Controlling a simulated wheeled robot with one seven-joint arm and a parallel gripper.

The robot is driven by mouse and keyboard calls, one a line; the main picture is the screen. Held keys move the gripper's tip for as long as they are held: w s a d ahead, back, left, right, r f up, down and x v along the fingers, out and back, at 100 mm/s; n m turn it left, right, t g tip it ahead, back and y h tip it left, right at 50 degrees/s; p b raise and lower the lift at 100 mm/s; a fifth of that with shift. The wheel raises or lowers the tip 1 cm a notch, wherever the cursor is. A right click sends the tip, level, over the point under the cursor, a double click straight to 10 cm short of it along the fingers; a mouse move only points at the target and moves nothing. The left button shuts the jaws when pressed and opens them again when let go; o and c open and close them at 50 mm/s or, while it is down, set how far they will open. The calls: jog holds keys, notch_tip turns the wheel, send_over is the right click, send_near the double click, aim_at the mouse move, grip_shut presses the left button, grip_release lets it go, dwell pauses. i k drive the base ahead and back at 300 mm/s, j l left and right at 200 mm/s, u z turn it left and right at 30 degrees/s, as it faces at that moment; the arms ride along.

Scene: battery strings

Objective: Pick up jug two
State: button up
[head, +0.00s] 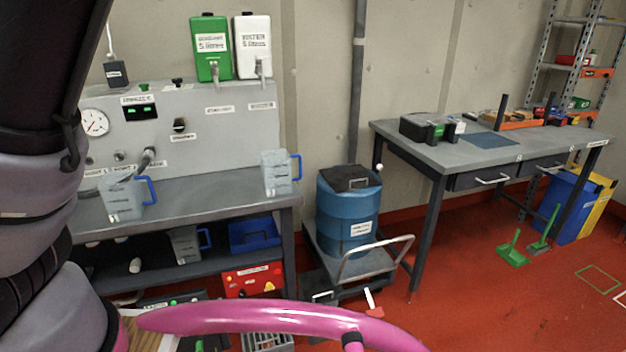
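Three translucent grey jugs with blue handles show in the head view. One jug (122,200) stands on the grey bench near its left part, close to the hose of the panel. A second jug (275,174) stands upright at the bench's right end, below the white dispenser, its handle to the right. A third jug (185,246) is on the shelf under the bench. Their labels are too small to read, so I cannot tell which is jug two. My gripper is not in view; only part of my arm shows at the left.
Green (211,60) and white (252,35) dispensers are above the bench (215,190). A blue drum (346,220) sits on a trolley right of the bench. A second table (440,150) holds tools.

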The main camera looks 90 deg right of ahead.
aim_at(276, 164)
jog(key=z, duration=3.1)
